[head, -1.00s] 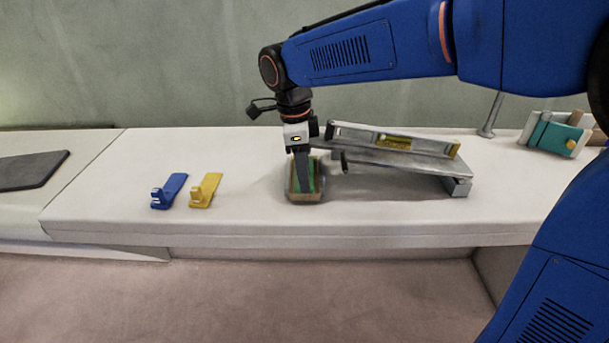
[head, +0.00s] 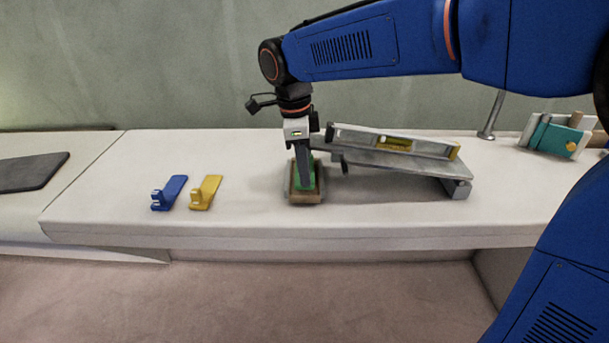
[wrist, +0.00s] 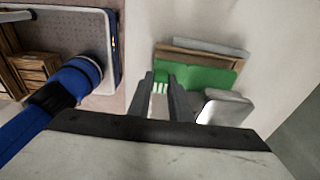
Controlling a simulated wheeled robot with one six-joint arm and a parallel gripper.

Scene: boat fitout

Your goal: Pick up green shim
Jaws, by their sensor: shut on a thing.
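The green shim (wrist: 205,76) is a flat green wedge with a ribbed end, and that end is between my fingers in the wrist view. My gripper (wrist: 160,90) is shut on it. In the head view the green shim (head: 296,178) shows behind my gripper (head: 304,182), at a brown block (head: 306,198) on the bench. I cannot tell whether the shim still touches the block. A blue shim (head: 169,192) and a yellow shim (head: 206,191) lie on the bench to the left.
A spirit level (head: 395,142) rests on a tilted grey plate (head: 420,162) just right of my gripper. A metal post (head: 491,118) and a teal clamp-like object (head: 556,138) stand farther right. The bench front (head: 230,220) is clear.

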